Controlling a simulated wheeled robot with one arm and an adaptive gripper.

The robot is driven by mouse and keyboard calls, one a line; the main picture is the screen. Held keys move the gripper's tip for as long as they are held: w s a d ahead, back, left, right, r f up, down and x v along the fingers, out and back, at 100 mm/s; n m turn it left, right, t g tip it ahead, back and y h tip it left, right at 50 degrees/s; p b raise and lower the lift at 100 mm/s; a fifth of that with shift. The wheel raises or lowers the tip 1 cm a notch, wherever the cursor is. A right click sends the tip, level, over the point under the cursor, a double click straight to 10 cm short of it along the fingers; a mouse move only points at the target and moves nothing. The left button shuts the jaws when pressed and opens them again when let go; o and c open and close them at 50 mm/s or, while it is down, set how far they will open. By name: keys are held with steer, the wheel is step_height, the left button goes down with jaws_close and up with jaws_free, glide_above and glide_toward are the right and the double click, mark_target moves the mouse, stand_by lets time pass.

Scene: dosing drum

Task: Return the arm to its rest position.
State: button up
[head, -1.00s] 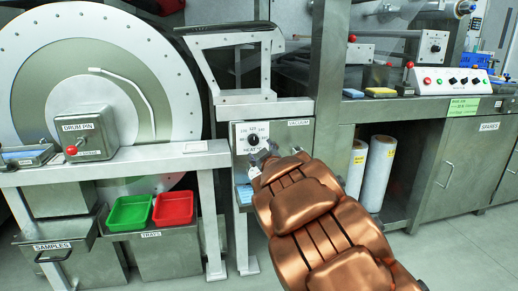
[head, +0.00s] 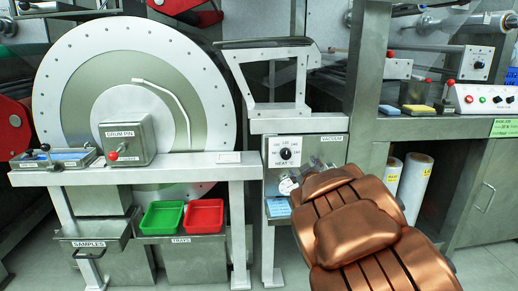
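My copper-coloured arm reaches up from the lower right. My gripper (head: 300,178), small and grey, is at its far end, in front of the cabinet just below the HEAT dial (head: 286,153). The arm's wrist covers much of the gripper, and I cannot tell whether its fingers are open or shut. I see no object clearly held in it. A pale round part shows beside the fingers, but I cannot tell whether they touch it.
The big drum (head: 139,112) stands at left behind a steel frame with the DRUM PIN box (head: 127,141). Green (head: 161,218) and red (head: 205,217) trays sit below. A bench (head: 430,125) with white rolls (head: 414,185) beneath is at right.

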steer(key=s+d+r+m+g+h+p, duration=0.25)
steer(key=s+r+g+p, duration=0.2)
steer(key=s+p, duration=0.4)
steer(key=s+d+r+m+g+h+p, duration=0.1)
steer(key=s+d+r+m+g+p, duration=0.3)
steer(key=s+p, duration=0.4)
steer(key=s+a+r+g+y+p, duration=0.1)
steer(key=s+a+r+g+p, duration=0.2)
steer(key=s, duration=0.9)
steer(key=s+a+r+g+y+p, duration=0.1)
steer(key=s+a+r+g+p, duration=0.2)
steer(key=s+r+p, duration=0.4)
steer(key=s+a+r+g+y+p, duration=0.1)
steer(key=s+a+r+g+p, duration=0.2)
steer(key=s+p, duration=0.6)
steer(key=s+r+g, duration=0.1)
steer(key=s+r, duration=0.1)
steer(key=s, duration=0.7)
steer(key=shift+y+p, duration=0.3)
steer(key=shift+y, duration=0.05)
steer(key=shift+r, duration=0.1)
